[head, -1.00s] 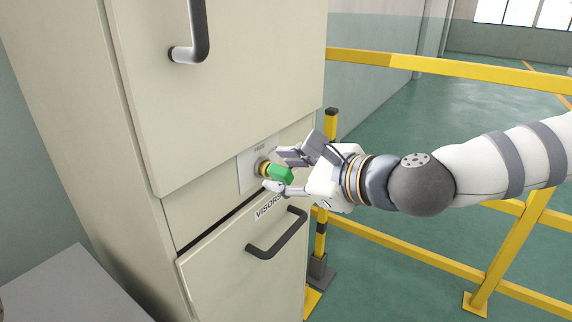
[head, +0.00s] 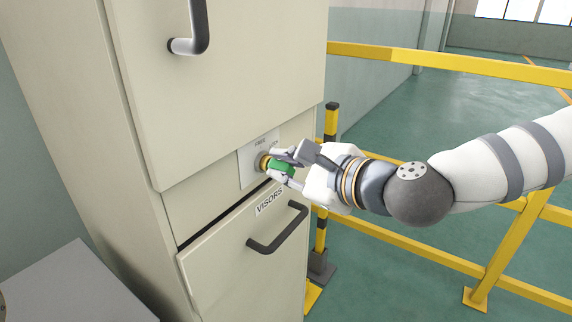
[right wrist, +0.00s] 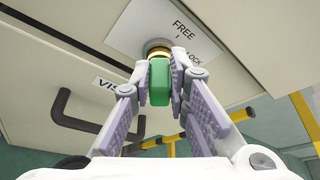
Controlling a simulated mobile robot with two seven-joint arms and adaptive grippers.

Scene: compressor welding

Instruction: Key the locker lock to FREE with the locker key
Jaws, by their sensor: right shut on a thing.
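The locker key has a green head (head: 281,167), and it sits at the brass lock (head: 264,162) on the locker's pale plate (head: 246,172). In the right wrist view the green key head (right wrist: 160,82) is between the fingers, with the brass lock (right wrist: 158,51) just beyond it. The plate there reads FREE, with a mark under it, and LOCK to the right. My right gripper (head: 283,164) is shut on the green key head; it also shows in the right wrist view (right wrist: 160,75). The key's shaft is hidden. My left gripper is not in view.
The beige locker (head: 190,205) has an upper door with a dark handle (head: 199,30) and a lower VISORS drawer with a handle (head: 281,236). Yellow rails (head: 450,67) stand right of it. A grey surface (head: 75,290) is at the lower left.

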